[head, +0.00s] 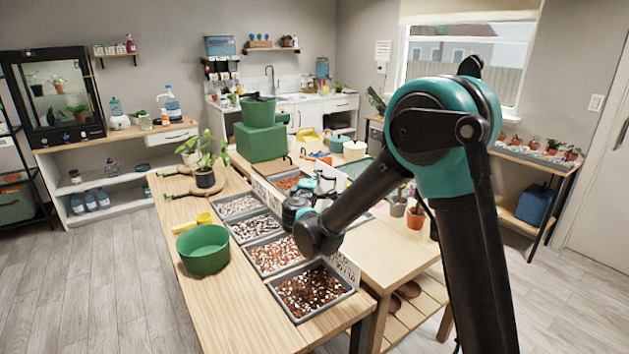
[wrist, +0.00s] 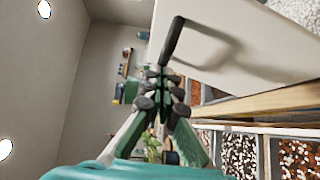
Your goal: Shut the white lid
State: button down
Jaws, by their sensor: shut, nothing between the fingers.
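The white lid (wrist: 235,45) is a flat pale panel filling the upper right of the wrist view. A dark bar handle (wrist: 172,40) stands out from it and casts a shadow on it. My gripper (wrist: 161,76) is shut and empty, its fingertips close to the handle's near end. I cannot tell whether they touch. In the head view my gripper (head: 297,203) is over the tray row, partly hidden by my arm. I cannot make out the lid for sure there, nor how far open it is.
Trays of pebbles and soil (head: 309,290) line the wooden table (head: 232,312). A green bowl (head: 203,250) and a potted plant (head: 205,178) stand on its left side. A green box (head: 262,142) stands at the far end. Terracotta pots (head: 415,217) are at right. The floor at left is clear.

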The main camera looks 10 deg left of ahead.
jog(key=w+d+m+g, duration=0.1)
jog(key=w+d, duration=0.1)
jog(key=w+d+m+g, duration=0.1)
jog(key=w+d, duration=0.1)
jog(key=w, duration=0.1)
jog(key=shift+d+g, duration=0.3)
jog(key=w+d+f+m+g+y, duration=0.4)
jog(key=w+d+f+m+g, duration=0.1)
jog(key=w+d+f, duration=0.4)
jog(key=shift+w+f+g, duration=0.6)
jog(key=shift+f+g, duration=0.3)
jog(key=shift+f, duration=0.35)
